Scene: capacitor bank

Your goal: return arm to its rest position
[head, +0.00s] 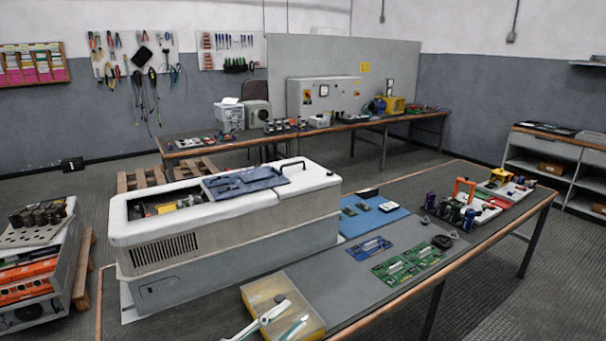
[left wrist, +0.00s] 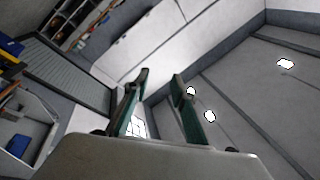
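My left gripper (head: 294,312) shows at the bottom edge of the head view, in front of a yellow-sided tray (head: 258,292). Only its pale fingers with green pads show. In the left wrist view the two fingers of my left gripper (left wrist: 160,78) stand apart with nothing between them, so it is open and empty. That view looks across the room toward walls and ceiling lights. I cannot tell whether the gripper touches the tray. My right gripper is in neither view.
A large white cabinet unit (head: 220,215) with a blue panel on top stands on the workbench (head: 330,279), left of the tray. Green circuit boards (head: 395,271), a blue board (head: 369,248) and several small parts lie to the right. Bare bench surface lies between tray and boards.

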